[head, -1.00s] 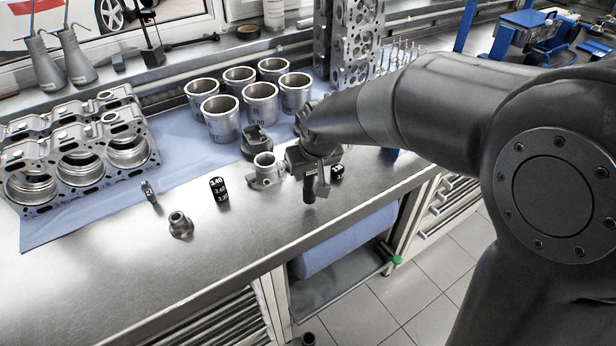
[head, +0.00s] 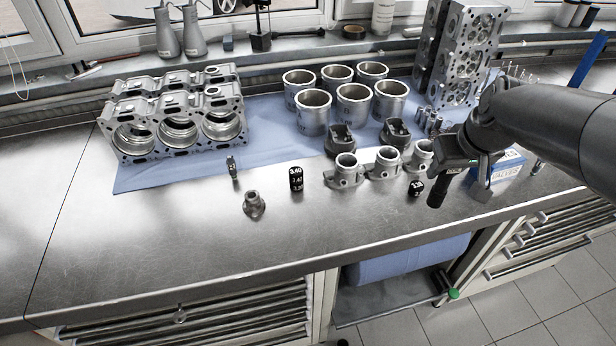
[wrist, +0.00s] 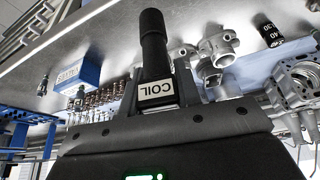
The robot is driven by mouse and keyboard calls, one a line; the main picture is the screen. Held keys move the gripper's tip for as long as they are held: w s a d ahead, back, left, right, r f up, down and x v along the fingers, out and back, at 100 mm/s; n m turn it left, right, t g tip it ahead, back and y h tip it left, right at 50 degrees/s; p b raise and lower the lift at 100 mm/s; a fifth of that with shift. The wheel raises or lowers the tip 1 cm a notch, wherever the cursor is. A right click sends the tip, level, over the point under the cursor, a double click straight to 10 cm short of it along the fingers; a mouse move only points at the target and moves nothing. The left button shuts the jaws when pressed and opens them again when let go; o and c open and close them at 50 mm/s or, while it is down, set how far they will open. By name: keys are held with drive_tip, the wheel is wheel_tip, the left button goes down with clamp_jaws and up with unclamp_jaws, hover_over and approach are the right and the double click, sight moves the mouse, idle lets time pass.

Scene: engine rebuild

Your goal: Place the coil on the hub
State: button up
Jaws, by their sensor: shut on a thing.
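My gripper (head: 462,168) is over the right part of the bench, shut on the coil (head: 437,192). The coil is a black cylinder hanging below the jaws in the head view. In the wrist view the coil (wrist: 153,45) sticks out from the jaws, with a white "COIL" label near them. A small grey metal piece with a flange and a raised round boss, apparently the hub (head: 254,204), stands alone near the bench's front, well left of my gripper. Nothing sits on it.
A small clamp-like part (head: 232,167) is behind the hub. Cylinder liners (head: 353,106) and an engine block (head: 175,128) stand farther back. The front-left bench is clear.

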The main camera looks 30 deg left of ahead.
drive_tip(key=s+a+r+n+g+y, duration=0.1)
drive_tip(key=s+a+r+n, duration=0.2)
drive_tip(key=a, duration=1.1)
drive_tip(key=s+a+r+n+g, duration=0.1)
drive_tip(key=s+a+n, duration=0.3)
drive_tip(key=a, duration=1)
drive_tip(key=shift+m+y, duration=0.3)
drive_tip(key=shift+m, duration=0.1)
drive_tip(key=shift+s+a+f, duration=1.15)
drive_tip(key=shift+a+f, duration=0.6)
drive_tip(key=shift+s+a+f, duration=1.1)
drive_tip(key=shift+a+f, duration=0.6)
drive_tip(key=shift+f, duration=0.05)
drive_tip(key=shift+s+a+f, duration=1.15)
drive_tip(key=shift+a+f, duration=0.6)
drive_tip(key=shift+f, duration=0.15)
drive_tip(key=o, duration=1)
drive_tip(key=v, duration=1.2)
drive_tip(key=shift+s, duration=0.1)
